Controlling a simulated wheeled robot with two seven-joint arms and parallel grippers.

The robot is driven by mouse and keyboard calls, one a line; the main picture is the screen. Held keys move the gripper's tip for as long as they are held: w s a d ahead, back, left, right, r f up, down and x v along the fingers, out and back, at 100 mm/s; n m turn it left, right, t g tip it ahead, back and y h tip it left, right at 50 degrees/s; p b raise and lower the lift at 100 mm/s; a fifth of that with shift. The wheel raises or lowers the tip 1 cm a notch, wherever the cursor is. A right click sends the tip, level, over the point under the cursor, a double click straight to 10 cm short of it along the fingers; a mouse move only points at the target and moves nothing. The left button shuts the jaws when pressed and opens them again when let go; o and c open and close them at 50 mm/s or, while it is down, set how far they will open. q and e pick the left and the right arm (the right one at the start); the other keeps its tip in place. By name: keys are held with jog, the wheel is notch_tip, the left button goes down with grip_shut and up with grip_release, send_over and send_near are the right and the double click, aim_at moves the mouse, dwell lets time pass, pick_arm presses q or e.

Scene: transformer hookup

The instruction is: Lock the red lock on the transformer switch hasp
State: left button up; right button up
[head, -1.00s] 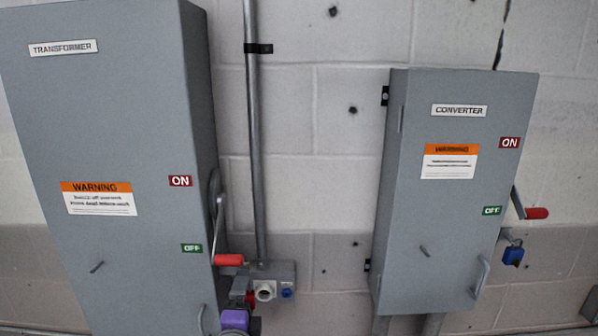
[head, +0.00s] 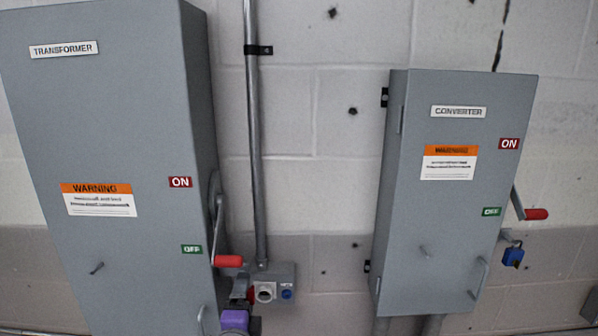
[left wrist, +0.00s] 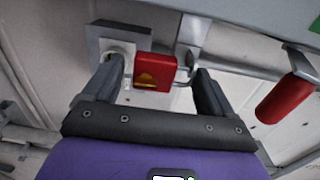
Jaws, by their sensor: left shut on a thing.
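The red lock (left wrist: 154,72) is between the fingertips of my left gripper (left wrist: 158,80), which is shut on it. Its metal shackle (left wrist: 186,76) points right, beside a grey metal bracket (left wrist: 192,36), seemingly the hasp. I cannot tell whether the shackle passes through it. In the head view, my purple left gripper (head: 236,290) is low beside the transformer box (head: 110,140), with the lock mostly hidden. The transformer switch handle, with its red grip (head: 229,261), is down by the OFF label; the grip also shows in the wrist view (left wrist: 290,92). My right gripper is not in view.
A grey outlet box (head: 284,283) on a vertical conduit (head: 255,150) stands right behind the left gripper. The converter box (head: 450,190) is at right, with its red-gripped handle (head: 536,214) down and a blue lock (head: 513,257) hanging below.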

pick_arm(q)
jog(key=o, duration=0.4)
jog(key=shift+f, duration=0.35)
jog(key=shift+c, duration=0.2)
jog(key=shift+s+r, duration=0.15)
jog(key=shift+s, duration=0.05)
jog(key=s+b, duration=0.5)
jog(key=s, duration=0.9)
jog(key=w+d+f+n+g+h+b, duration=0.1)
jog(key=w+f+n+g+b, duration=0.2)
jog(key=f, duration=1.2)
jog(key=w+d+f+n+g+h+b, duration=0.15)
jog(key=f+n+g, duration=0.35)
jog(key=f, duration=1)
jog(key=s+f+n+g+h+b, duration=0.1)
jog(key=s+f+n+g, duration=0.3)
jog(key=f, duration=1)
jog(key=s+f+n+g+b, duration=0.2)
jog(key=s+f+n+g, duration=0.3)
jog(key=s+f, duration=0.8)
jog(key=f+n, duration=0.1)
jog(key=n, duration=0.2)
jog(key=shift+s+f+n+h, duration=0.15)
jog(key=shift+f+n+h, duration=0.2)
jog(key=shift+n, duration=0.05)
